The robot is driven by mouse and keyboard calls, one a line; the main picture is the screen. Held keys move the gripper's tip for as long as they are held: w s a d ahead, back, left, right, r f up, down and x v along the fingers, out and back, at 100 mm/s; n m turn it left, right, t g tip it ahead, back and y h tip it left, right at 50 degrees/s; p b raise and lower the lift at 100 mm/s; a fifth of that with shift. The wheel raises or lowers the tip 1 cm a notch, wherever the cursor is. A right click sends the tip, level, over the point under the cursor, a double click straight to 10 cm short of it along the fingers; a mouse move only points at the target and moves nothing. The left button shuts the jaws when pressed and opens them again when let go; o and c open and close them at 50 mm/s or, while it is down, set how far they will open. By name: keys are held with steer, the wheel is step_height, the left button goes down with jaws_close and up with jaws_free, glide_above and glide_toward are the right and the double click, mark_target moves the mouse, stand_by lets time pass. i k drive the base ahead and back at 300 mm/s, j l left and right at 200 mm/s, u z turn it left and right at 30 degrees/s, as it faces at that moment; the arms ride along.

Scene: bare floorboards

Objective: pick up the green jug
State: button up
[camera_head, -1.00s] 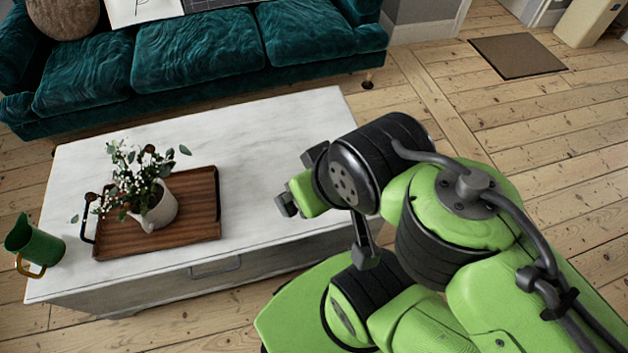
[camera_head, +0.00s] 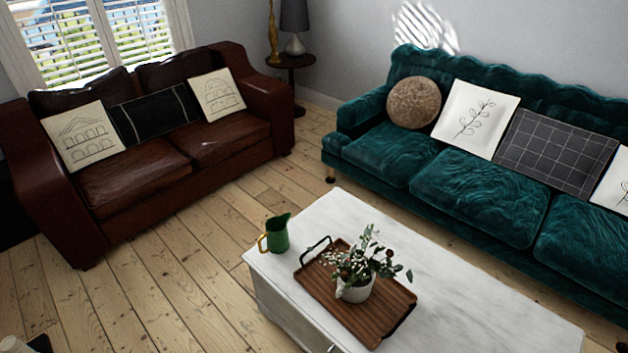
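The green jug (camera_head: 277,235) stands upright on the near left corner of the white marble-topped table (camera_head: 478,284). Its gold handle (camera_head: 262,243) faces left and its spout points right. It is just left of a wooden tray (camera_head: 327,294) and apart from it. My gripper is not in view, so its state and its distance from the jug do not show.
The tray holds a white pot of leafy stems (camera_head: 356,289). A teal sofa (camera_head: 470,190) stands behind the table, a brown leather sofa (camera_head: 160,160) at the left. A side table with a lamp (camera_head: 291,62) stands between them. Bare floorboards (camera_head: 165,290) lie left of the table.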

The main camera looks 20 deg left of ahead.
mark_target(277, 242)
steer(key=u, duration=1.4)
